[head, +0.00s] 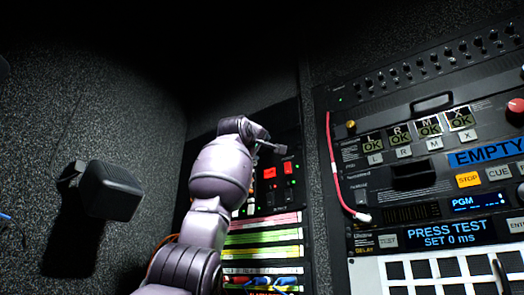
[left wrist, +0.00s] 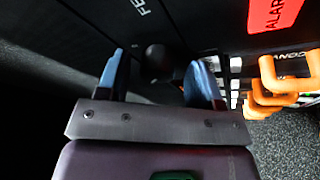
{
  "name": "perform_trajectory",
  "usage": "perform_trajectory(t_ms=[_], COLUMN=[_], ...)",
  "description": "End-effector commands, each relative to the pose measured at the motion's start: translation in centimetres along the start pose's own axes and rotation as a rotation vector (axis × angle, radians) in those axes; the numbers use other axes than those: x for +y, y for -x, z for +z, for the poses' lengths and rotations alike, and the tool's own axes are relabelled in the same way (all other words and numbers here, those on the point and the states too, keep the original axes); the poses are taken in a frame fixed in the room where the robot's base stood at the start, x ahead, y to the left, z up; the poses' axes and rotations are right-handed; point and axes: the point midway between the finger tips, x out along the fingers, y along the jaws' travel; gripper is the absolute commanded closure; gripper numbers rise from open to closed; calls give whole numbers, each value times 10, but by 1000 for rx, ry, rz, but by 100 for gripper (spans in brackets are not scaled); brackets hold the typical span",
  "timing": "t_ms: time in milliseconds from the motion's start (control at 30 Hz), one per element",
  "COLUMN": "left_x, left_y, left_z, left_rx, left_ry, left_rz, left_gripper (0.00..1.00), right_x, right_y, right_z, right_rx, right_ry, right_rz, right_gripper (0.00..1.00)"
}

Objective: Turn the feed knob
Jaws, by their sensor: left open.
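A dark round knob (left wrist: 163,62) shows in the left wrist view on a black panel, just below white lettering that begins "FE". My left gripper (left wrist: 157,72) is open, with one blue-grey finger on each side of the knob in that picture. I cannot tell whether either finger touches it. In the head view my left gripper (head: 268,146) is in front of the black rack panel with red lights, and I cannot make out the knob there. My right gripper is not in view.
A red alarm plate (left wrist: 275,12) and orange loops (left wrist: 285,82) are right of the gripper in the wrist view. In the head view, a red cable (head: 332,165) hangs beside a console with a blue display (head: 436,234). A dark box (head: 112,190) is on the left wall.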

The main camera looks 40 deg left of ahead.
Motion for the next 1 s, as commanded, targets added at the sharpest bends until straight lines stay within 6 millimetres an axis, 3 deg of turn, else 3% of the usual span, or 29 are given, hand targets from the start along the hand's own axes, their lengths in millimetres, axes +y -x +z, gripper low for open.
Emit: perform_trajectory(t_ms=[367, 700, 1000], left_x=[1, 1, 1], left_y=[1, 1, 1], left_z=[-1, -1, 0], left_rx=[1, 1, -1], left_ry=[0, 0, -39], left_rz=[0, 0, 15], left_gripper=[40, 89, 89], right_x=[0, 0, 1], right_y=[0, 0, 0], right_z=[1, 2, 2], right_rx=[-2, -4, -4], right_ry=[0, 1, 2], right_rz=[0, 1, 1], right_gripper=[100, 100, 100])
